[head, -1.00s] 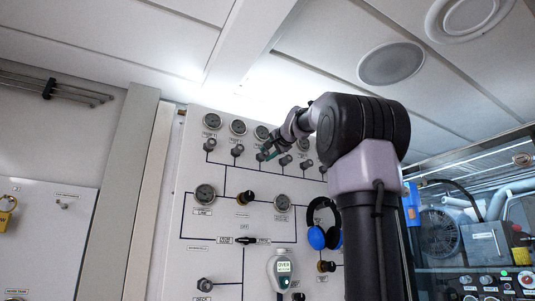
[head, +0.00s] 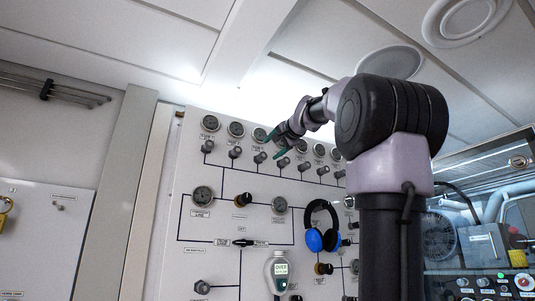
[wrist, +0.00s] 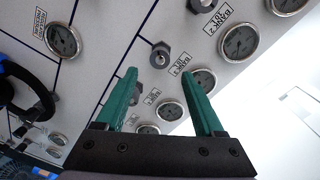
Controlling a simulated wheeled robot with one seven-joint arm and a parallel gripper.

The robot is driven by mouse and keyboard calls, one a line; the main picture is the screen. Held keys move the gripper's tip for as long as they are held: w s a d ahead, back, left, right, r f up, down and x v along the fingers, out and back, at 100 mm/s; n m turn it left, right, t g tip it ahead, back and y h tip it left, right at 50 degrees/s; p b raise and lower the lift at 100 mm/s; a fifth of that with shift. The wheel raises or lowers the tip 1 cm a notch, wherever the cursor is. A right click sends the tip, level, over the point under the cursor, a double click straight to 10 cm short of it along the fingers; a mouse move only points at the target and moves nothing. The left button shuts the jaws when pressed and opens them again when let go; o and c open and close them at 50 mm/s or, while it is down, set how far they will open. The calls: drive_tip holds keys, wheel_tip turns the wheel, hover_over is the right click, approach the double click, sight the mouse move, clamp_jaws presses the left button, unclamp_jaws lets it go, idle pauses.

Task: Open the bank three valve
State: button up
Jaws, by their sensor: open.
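A row of small grey valve knobs runs below a row of round gauges at the top of the white panel. The third knob from the left (head: 259,157), under the third gauge (head: 259,134), appears to be the bank three valve; its label is too small to read. My gripper (head: 273,147) is just right of it, green fingers apart and empty. In the wrist view, my open fingers (wrist: 160,74) point over the row. One knob (wrist: 160,55) shows just beyond the fingertips and another (wrist: 135,93) beside the left finger.
Blue and black headphones (head: 322,226) hang on the panel below right of my gripper. A handheld meter (head: 279,270) stands out at the lower panel. Other gauges and dark knobs fill the middle. Free space lies in front of the upper panel.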

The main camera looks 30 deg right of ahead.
drive_tip(key=s, duration=0.4)
idle(0.5)
drive_tip(key=s+a+f+n+g, duration=0.2)
drive_tip(key=s+a+f, duration=0.3)
drive_tip(key=f, duration=1.1)
drive_tip(key=s+a+f+n+g+y, duration=0.1)
drive_tip(key=s+a+f+n+g, duration=0.2)
drive_tip(key=f, duration=1.4)
drive_tip(key=s+a+f+n+g+y, duration=0.1)
drive_tip(key=s+a+f+n+g, duration=0.2)
drive_tip(key=f, duration=1.4)
drive_tip(key=s+a+g, duration=0.2)
drive_tip(key=s+a, duration=0.1)
drive_tip(key=a, duration=0.1)
drive_tip(key=shift+s+a, duration=0.3)
drive_tip(key=shift+r, duration=0.1)
